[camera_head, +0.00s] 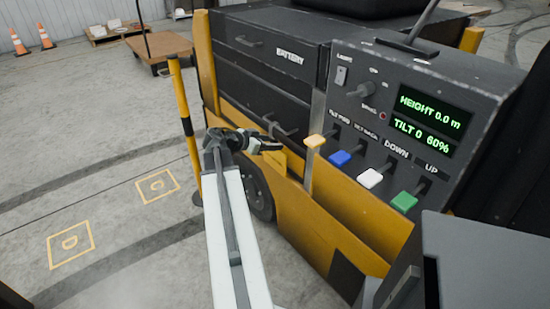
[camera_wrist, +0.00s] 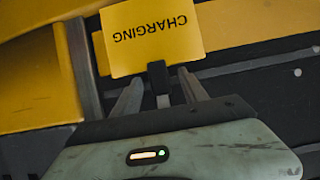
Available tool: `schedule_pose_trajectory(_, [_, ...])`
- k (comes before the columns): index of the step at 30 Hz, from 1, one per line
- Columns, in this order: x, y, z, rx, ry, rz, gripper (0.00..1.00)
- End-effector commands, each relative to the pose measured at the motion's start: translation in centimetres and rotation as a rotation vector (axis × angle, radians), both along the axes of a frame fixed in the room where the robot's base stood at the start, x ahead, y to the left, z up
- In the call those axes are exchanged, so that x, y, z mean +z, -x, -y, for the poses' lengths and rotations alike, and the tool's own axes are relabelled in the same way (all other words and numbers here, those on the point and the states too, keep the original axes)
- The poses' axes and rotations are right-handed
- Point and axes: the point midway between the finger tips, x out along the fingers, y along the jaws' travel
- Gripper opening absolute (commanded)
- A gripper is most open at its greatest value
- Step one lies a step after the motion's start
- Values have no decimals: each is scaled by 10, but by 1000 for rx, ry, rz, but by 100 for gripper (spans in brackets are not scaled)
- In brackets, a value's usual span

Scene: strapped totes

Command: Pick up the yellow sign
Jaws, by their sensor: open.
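The yellow sign (camera_wrist: 152,42) reads CHARGING, upside down in the wrist view, and fills the top middle there. A dark tab or clip (camera_wrist: 157,76) shows at its lower edge, between my fingers. My gripper (camera_wrist: 160,85) is open, its two fingers on either side of that tab; I cannot tell whether they touch it. In the head view my gripper (camera_head: 276,146) is beside the yellow and black truck (camera_head: 262,92). The sign seems to be the small yellow patch (camera_head: 274,161) just under the gripper, partly hidden by it.
A control panel (camera_head: 430,85) with yellow, blue, white and green levers stands to the right. A yellow post (camera_head: 183,115) stands left of my arm. Open floor (camera_head: 100,130) lies further left, with a cart (camera_head: 160,47) and cones (camera_head: 45,37) behind.

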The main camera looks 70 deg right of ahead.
Motion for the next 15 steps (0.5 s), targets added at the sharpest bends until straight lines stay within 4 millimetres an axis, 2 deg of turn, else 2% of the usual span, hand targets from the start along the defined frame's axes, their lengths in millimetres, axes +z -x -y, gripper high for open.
schedule_pose_trajectory(1, [-9,5,8,-3,1,1,51])
schedule_pose_trajectory(3, [-10,9,14,-2,0,0,51])
schedule_pose_trajectory(9, [-8,9,14,0,0,-1,51])
schedule_pose_trajectory(12, [-8,9,14,0,-1,-1,23])
schedule_pose_trajectory(15, [-8,9,14,-1,0,0,0])
